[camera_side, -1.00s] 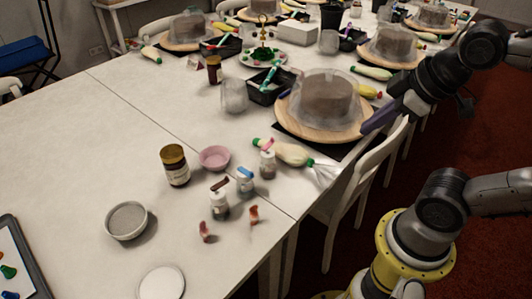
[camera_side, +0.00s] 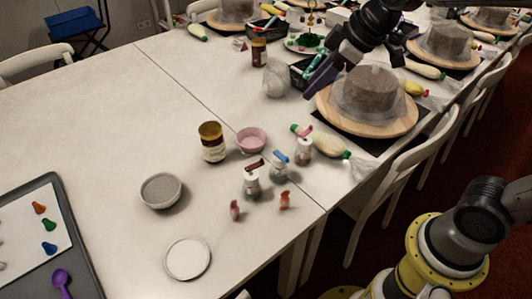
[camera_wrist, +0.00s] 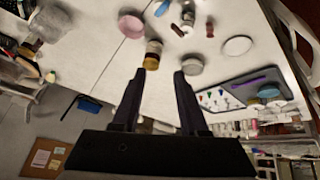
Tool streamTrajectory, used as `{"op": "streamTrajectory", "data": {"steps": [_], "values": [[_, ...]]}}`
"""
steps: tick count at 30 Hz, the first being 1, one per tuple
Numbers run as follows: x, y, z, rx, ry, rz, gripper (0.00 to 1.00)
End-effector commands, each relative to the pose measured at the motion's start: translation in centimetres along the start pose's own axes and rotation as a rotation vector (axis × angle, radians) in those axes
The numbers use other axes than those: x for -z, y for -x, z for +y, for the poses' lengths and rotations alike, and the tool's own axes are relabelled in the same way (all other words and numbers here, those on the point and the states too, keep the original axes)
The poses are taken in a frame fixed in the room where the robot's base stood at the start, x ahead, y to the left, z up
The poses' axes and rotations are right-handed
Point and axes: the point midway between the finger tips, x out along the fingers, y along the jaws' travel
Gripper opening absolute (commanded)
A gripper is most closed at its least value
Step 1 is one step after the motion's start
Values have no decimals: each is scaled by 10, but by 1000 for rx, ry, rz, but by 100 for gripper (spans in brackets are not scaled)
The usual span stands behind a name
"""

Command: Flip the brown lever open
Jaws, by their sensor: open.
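In the side view a small bottle (camera_side: 251,186) stands on the white table with a brown lever (camera_side: 254,166) across its top. The lever looks roughly level and tilted slightly; its exact angle is too small to tell. Bottles with a blue lever (camera_side: 280,157) and a pink-red lever (camera_side: 304,131) stand up and to the right of it. My gripper (camera_side: 320,72), with dark purple fingers, is above the table near the far turntable, well apart from the bottles. In the wrist view my gripper (camera_wrist: 156,76) is open and empty, its fingers wide apart.
A brown jar (camera_side: 212,143), a pink bowl (camera_side: 251,140) and a grey bowl (camera_side: 161,191) stand left of the bottles. Two small reddish pieces (camera_side: 285,200) lie in front. A cake turntable (camera_side: 326,108) is behind right.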

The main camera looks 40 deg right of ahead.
Motion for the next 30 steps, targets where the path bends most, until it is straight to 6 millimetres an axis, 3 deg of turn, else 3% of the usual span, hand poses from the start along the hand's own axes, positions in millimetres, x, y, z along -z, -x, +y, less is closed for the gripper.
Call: {"op": "streamTrajectory", "data": {"steps": [1, 3, 7, 11, 17, 30], "values": [[6, -26, 1, 27, 17, -20, 43], [10, -55, 1, 58, 29, -41, 43], [4, -96, -5, 104, 21, -91, 43], [-9, -116, -12, 131, 19, -135, 43], [-12, -135, -16, 133, 21, -138, 43], [-23, -217, -27, 132, 21, -138, 43]]}}
